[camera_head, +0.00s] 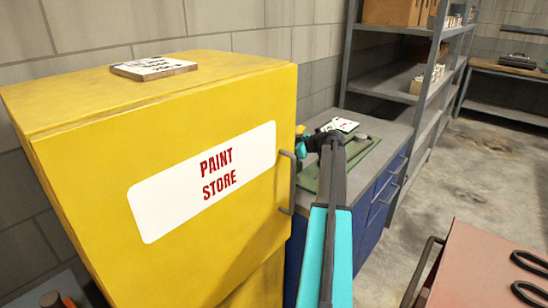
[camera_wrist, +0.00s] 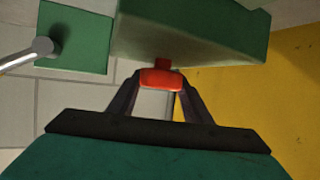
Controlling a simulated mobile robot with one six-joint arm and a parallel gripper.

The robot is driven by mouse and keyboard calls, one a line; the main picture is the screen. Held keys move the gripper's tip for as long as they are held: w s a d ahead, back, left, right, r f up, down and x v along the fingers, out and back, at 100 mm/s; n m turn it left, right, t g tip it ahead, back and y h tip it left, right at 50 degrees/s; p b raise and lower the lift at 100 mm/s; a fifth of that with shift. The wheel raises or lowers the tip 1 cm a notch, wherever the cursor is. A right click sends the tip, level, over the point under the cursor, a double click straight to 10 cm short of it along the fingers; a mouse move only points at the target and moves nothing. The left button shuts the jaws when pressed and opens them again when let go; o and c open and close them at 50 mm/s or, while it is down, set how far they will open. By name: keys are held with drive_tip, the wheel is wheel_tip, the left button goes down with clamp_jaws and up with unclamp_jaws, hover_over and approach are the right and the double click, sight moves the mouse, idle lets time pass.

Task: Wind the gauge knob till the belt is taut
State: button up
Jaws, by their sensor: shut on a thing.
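In the wrist view a red knob (camera_wrist: 162,81) sticks out from the underside of a green block (camera_wrist: 205,32). My gripper (camera_wrist: 159,88) has its two dark fingers closed on either side of the red knob. In the head view my arm reaches over the bench, and its end is partly hidden beside the yellow cabinet. No belt can be made out in either view. I cannot read a gauge or tell how far the knob is turned.
A yellow cabinet marked PAINT STORE (camera_head: 203,180) stands close on the left of my arm. A blue bench (camera_head: 378,187) stands behind it. Grey shelving (camera_head: 400,58) stands farther back. A red-brown surface (camera_head: 468,262) is at lower right. The floor (camera_head: 455,165) between is clear.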

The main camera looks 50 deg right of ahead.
drive_tip(key=h+b, duration=0.1)
drive_tip(key=m+h+b, duration=0.1)
drive_tip(key=m+t+b, duration=0.1)
drive_tip(key=shift+s+a+f+h, duration=0.1)
drive_tip(key=shift+a+f+h, duration=0.15)
drive_tip(key=shift+h, duration=0.15)
drive_tip(key=m+h+b, duration=0.2)
drive_tip(key=shift+d+r+m+h, duration=0.1)
drive_tip(key=shift+r+m+h, duration=0.05)
drive_tip(key=shift+m+h, duration=0.2)
drive_tip(key=shift+d+m+h, duration=0.1)
drive_tip(key=shift+m+h, duration=0.45)
drive_tip(key=shift+r, duration=0.1)
drive_tip(key=shift+d, duration=0.1)
drive_tip(key=o, duration=1.1)
drive_tip(key=shift+c, duration=0.2)
drive_tip(key=shift+b, duration=0.3)
drive_tip(key=b+v, duration=0.1)
drive_tip(key=v, duration=1.2)
drive_tip(key=shift+s+a, duration=0.2)
drive_tip(key=shift+s, duration=0.15)
